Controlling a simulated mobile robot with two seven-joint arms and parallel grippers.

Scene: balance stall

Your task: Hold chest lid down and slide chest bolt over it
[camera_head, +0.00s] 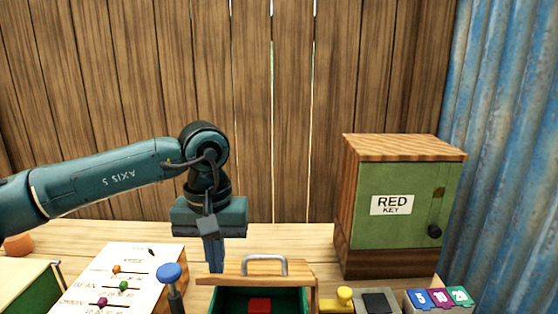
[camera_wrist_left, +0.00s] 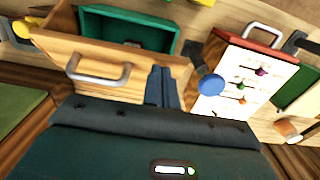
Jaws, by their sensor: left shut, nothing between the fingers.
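The chest (camera_head: 307,300) is a wooden box with a green inside at the bottom middle of the head view. Its wooden lid (camera_head: 235,280) stands raised at the far side, with a grey handle (camera_head: 265,262). The lid (camera_wrist_left: 82,52) and handle (camera_wrist_left: 98,75) also show in the left wrist view, with the green inside beyond. A yellow knob (camera_head: 345,295), perhaps the bolt's, sits right of the chest. My left gripper (camera_head: 216,268) is shut and empty, pointing down behind the lid's left end. Its fingers show in the left wrist view (camera_wrist_left: 161,75). My right gripper is out of view.
A red block (camera_head: 260,304) lies in the chest. A blue knob on a post (camera_head: 168,272) stands left of it, near a white slider board (camera_head: 130,275). A green-doored cabinet (camera_head: 400,215) stands at the right. Numbered blocks (camera_head: 440,299) sit at the front right.

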